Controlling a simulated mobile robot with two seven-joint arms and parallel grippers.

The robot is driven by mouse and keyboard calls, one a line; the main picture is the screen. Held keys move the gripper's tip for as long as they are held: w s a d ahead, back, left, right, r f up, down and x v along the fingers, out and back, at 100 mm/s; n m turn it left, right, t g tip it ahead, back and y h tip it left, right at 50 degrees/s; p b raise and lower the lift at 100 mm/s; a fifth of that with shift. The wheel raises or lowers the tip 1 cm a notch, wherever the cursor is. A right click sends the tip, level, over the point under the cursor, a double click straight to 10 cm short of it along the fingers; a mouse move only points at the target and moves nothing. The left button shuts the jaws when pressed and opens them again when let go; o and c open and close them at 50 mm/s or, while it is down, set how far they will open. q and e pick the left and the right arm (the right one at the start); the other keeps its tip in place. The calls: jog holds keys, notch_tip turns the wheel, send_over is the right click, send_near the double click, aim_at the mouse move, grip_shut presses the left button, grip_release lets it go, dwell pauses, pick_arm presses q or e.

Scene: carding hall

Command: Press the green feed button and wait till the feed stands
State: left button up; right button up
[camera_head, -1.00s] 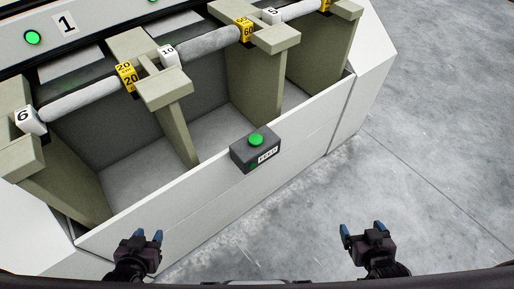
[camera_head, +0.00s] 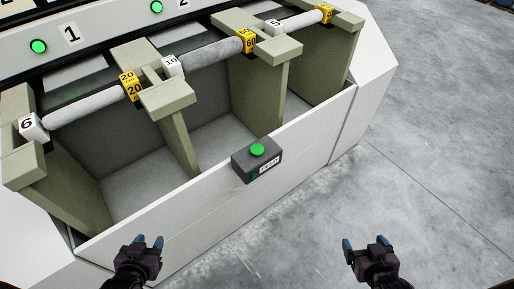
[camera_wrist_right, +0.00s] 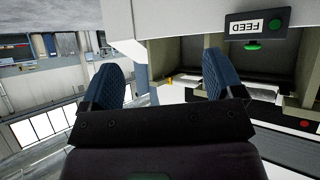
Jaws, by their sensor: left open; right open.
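The green feed button (camera_head: 257,149) sits on top of a dark grey box (camera_head: 257,166) with a FEED label, fixed at the top edge of the machine's white front panel. In the right wrist view the button (camera_wrist_right: 253,45) and the box (camera_wrist_right: 257,24) show upside down at the upper right. My left gripper (camera_head: 148,241) is open and empty, in front of the panel, left of and nearer than the box. My right gripper (camera_head: 363,243) is open and empty over the floor, right of the box. Its two blue fingers (camera_wrist_right: 160,82) stand apart in the right wrist view, touching nothing.
Behind the front panel (camera_head: 165,215) are bays with olive dividers (camera_head: 168,130) and grey rolls (camera_head: 85,105). Yellow blocks (camera_head: 133,87) and white numbered blocks (camera_head: 173,66) sit by the rolls. Green lamps (camera_head: 38,46) show on the machine's back panel. Grey floor at right is clear.

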jog(key=shift+w+r, duration=0.1)
jog(key=shift+w, duration=0.15)
